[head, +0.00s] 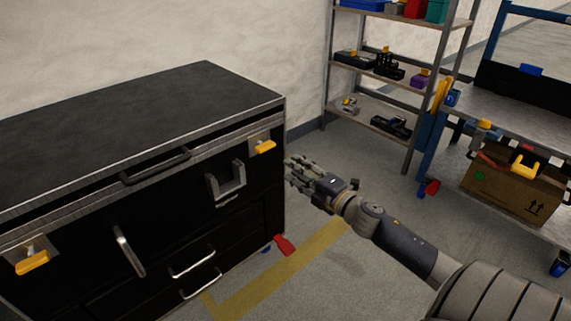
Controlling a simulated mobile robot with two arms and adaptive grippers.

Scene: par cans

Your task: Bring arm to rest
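My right arm comes in from the lower right of the head view. Its gripper (292,172) points left and shows in front of the right end of a black chest (150,115). The fingers look empty, and I cannot tell whether they are spread or closed. My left gripper is not in view. The chest has a closed black lid, yellow latches at its left (32,262) and right (265,146), and several metal handles.
A metal shelf rack (367,72) with tools stands against the back wall. A blue-framed workbench (515,125) with a cardboard box (510,190) on its lower shelf is at the right. Grey floor with a yellow line (285,268) lies between chest and bench.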

